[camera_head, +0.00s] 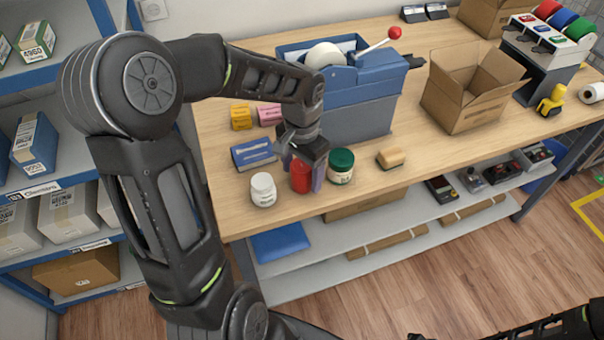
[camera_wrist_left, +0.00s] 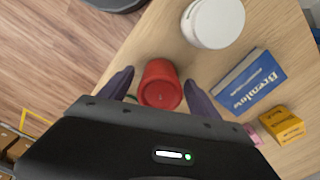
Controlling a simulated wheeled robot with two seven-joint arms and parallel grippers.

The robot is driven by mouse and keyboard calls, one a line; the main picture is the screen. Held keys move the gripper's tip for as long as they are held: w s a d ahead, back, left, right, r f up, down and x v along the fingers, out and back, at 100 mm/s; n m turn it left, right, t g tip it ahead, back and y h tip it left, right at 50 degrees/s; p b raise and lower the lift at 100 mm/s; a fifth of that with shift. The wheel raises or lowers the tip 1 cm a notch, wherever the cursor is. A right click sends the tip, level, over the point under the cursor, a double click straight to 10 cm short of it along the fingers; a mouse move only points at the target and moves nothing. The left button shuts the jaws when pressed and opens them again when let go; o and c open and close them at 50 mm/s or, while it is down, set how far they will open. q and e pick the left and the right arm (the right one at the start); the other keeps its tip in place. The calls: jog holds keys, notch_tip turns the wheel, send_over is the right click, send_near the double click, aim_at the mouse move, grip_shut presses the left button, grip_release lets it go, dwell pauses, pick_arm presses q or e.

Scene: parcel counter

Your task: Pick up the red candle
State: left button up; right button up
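The red candle (camera_head: 300,180) stands upright near the front edge of the wooden counter. My left gripper (camera_head: 304,171) is above it with its fingers reaching down on either side. In the left wrist view the candle (camera_wrist_left: 160,84) sits between the two purple-grey fingers of the left gripper (camera_wrist_left: 160,90). Narrow gaps show between the candle and the fingers, so the gripper looks open around it. The candle's top is partly hidden by the gripper in the head view. Part of my right arm shows at the bottom right, but its gripper cannot be made out.
A white jar (camera_head: 263,190) stands left of the candle and a green-lidded jar (camera_head: 341,167) close on its right. A blue box (camera_head: 253,154) lies behind left, and a tan block (camera_head: 390,158) lies farther right. A blue machine (camera_head: 355,100) stands behind.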

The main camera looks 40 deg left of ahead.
aim_at(302, 165)
pick_arm(q)
jog(key=c, duration=1.5)
jog(key=shift+r, duration=0.1)
notch_tip(302, 165, up, 10)
jog(key=shift+f+b, duration=0.1)
jog(key=shift+b, duration=0.45)
